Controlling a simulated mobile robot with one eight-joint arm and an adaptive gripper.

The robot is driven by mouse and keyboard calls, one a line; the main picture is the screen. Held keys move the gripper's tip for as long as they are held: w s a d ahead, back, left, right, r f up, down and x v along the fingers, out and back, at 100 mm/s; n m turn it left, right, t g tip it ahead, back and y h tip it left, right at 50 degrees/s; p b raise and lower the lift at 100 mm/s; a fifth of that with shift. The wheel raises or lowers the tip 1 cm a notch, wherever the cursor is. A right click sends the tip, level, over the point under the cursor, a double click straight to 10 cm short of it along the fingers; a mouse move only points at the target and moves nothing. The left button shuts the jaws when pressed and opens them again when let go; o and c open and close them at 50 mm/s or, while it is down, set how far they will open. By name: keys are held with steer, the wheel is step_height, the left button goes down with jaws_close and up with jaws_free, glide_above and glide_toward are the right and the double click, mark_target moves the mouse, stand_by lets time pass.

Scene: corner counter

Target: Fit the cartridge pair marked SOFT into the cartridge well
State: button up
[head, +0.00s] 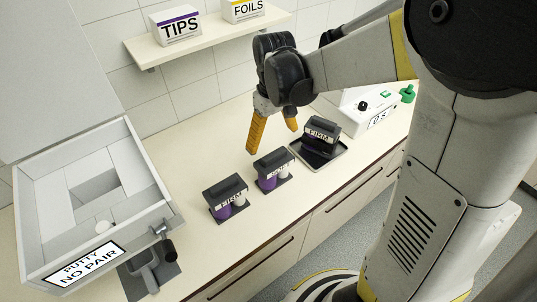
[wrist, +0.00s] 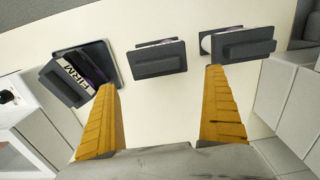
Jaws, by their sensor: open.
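The left pair (head: 228,199) seems to read FIRM. The middle pair (head: 272,172) has a label too blurred to read surely; its dark top shows in the wrist view (wrist: 160,58). The far pair (head: 321,136) reads FIRM, sits tilted on a dark tray (head: 323,159), and shows at left in the wrist view (wrist: 78,75). The open unit (head: 158,216) at left reads PUTTY, NO PAIR; a rectangular recess (head: 95,186) shows inside. My gripper (head: 273,137) is open and empty above the counter near the middle pair.
A grey pad (head: 165,283) with a grey handled part lies before the unit. A shelf (head: 205,37) above holds TIPS and FOILS boxes. Bare counter lies between the unit and the left pair.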

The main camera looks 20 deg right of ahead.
mark_target(275, 154)
steer(key=f, duration=0.2)
steer(key=f+b, duration=0.1)
steer(key=f, duration=0.2)
steer(key=f+b, duration=0.1)
steer(key=f, duration=0.1)
steer(key=shift+s+d+f, duration=0.2)
steer(key=shift+d+f, duration=0.05)
steer(key=shift+f, duration=0.05)
steer(key=shift+r, duration=0.1)
steer(key=c, duration=1.5)
